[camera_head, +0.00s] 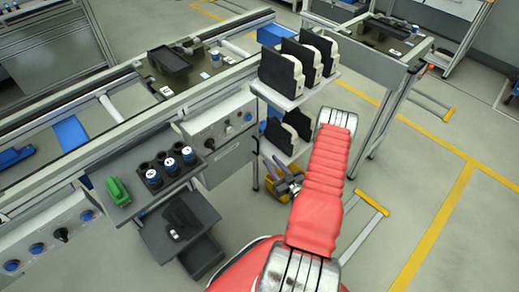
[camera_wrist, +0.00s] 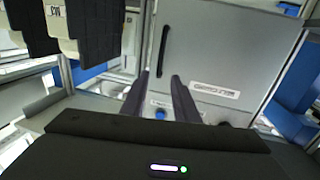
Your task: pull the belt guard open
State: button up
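In the wrist view a light grey panel, apparently the belt guard (camera_wrist: 215,55), fills the upper middle. It carries an upright black bar handle (camera_wrist: 163,50) near its left edge and a white label at its lower right. The panel looks shut. In the head view my gripper (camera_head: 283,182) shows small beside my red arm, partly hidden, near the grey panel's side (camera_head: 232,157).
A rack (camera_head: 285,100) with several black-and-white parts stands close by; such parts (camera_wrist: 105,30) hang at the wrist view's upper left. A dark tray (camera_head: 160,180) with blue-and-white cylinders and a green block lies left. Open floor is at right.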

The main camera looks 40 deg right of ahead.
aim_at(258, 146)
jog(key=w+d, duration=0.1)
jog(key=w, duration=0.8)
jog(key=shift+w+d, duration=0.3)
jog(key=shift+w, duration=0.1)
jog(key=shift+c, duration=0.4)
grip_shut()
jog(key=shift+a, duration=0.3)
jog(key=shift+d, duration=0.15)
